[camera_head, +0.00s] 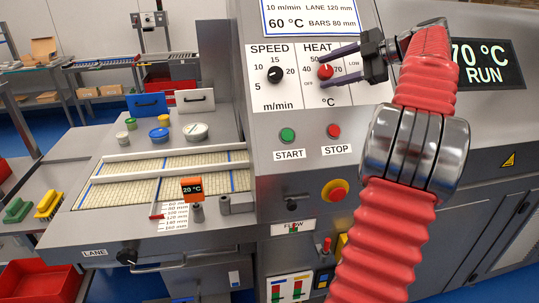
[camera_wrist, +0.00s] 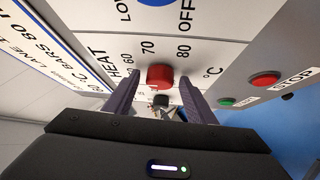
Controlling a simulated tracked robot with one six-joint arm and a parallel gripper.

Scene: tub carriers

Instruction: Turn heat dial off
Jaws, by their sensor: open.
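The red heat dial (camera_head: 325,71) is on the grey machine's white HEAT scale, beside the black speed dial (camera_head: 275,74). In the wrist view the heat dial (camera_wrist: 160,76) shows between the tips of my two fingers, with a gap on each side. My gripper (camera_head: 321,70) is open, its fingers above and below the dial in the head view. Contact with the dial is not visible. The dial's exact setting is too small to read. The OFF (camera_wrist: 186,14) and LOW labels are at the top of the wrist view.
A green START button (camera_head: 288,136), a red STOP button (camera_head: 334,131) and a red-and-yellow emergency button (camera_head: 335,191) sit below the dials. The machine display (camera_head: 482,66) reads 70 °C RUN. A slatted lane (camera_head: 130,190) with tubs behind it is at left.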

